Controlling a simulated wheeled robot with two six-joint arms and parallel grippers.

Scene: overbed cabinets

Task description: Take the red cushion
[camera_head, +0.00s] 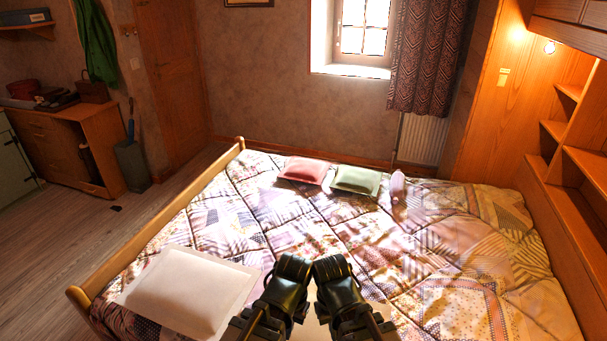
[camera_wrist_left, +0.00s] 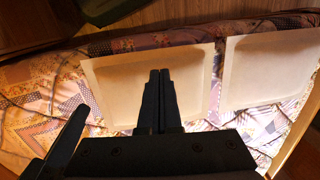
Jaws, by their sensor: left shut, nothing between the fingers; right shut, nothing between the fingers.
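The red cushion (camera_head: 304,170) lies flat near the far edge of the bed, left of a green cushion (camera_head: 356,180). Nothing touches it from above. My left gripper (camera_head: 285,288) and my right gripper (camera_head: 341,288) are side by side at the bottom middle of the head view, well short of the red cushion. The left wrist view shows the left fingers (camera_wrist_left: 160,74) shut together and empty, in front of a pale pillow (camera_wrist_left: 150,82). My right gripper is shut and empty. The red cushion cannot be made out in the left wrist view.
A pale pillow (camera_head: 190,290) lies at the near left of the bed; another is partly hidden behind my arms. A small pink object (camera_head: 398,187) stands right of the green cushion. A wooden bed rail (camera_head: 165,223) borders the left, shelves (camera_head: 575,150) the right. The middle quilt is clear.

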